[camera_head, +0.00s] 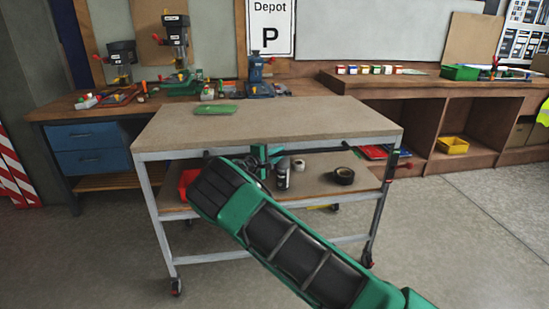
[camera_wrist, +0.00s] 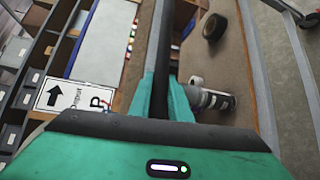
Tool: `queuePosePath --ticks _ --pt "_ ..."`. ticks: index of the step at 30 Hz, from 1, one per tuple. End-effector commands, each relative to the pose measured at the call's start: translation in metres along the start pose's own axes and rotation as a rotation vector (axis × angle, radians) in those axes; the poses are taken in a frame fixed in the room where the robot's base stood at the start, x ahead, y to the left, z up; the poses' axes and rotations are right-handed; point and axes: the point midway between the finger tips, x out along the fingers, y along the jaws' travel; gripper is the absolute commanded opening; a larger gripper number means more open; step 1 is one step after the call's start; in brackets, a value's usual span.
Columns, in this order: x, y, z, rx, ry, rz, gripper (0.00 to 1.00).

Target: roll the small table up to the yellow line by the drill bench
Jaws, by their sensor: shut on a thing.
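The small table (camera_head: 310,117) has a tan top, a grey metal frame and castors, and stands in the middle of the head view. A dark push bar (camera_head: 345,148) runs along its near side. My gripper (camera_head: 266,154) is shut on this bar, which also shows between the fingers in the wrist view (camera_wrist: 161,60). The drill bench (camera_head: 60,105), with drill presses and blue drawers, stands behind and left of the table. A short yellow strip (camera_head: 323,207) shows under the table's lower shelf; I cannot tell whether it is the floor line. My arm hides part of the shelf.
A green object (camera_head: 215,109) lies on the tabletop. The lower shelf holds a black tape roll (camera_head: 344,176), a spray can (camera_head: 282,175) and a red bin (camera_head: 188,183). A wooden cabinet (camera_head: 420,88) stands behind right. Grey floor at right is clear. A red-white striped barrier (camera_head: 14,172) stands left.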

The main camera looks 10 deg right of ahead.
Motion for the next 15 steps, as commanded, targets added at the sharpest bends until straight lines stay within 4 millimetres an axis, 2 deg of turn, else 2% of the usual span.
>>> queuePosePath --ticks 1,12,13,15 --pt "-0.0013 -0.0042 -0.0050 -0.003 0.012 -0.007 0.00" --pt "0.0041 -0.0022 -0.0027 0.000 0.012 -0.004 0.00" --pt "0.0043 -0.0019 -0.0027 0.000 0.012 -0.004 0.24" --pt "0.0049 -0.0015 -0.0016 0.001 0.010 -0.003 0.36"
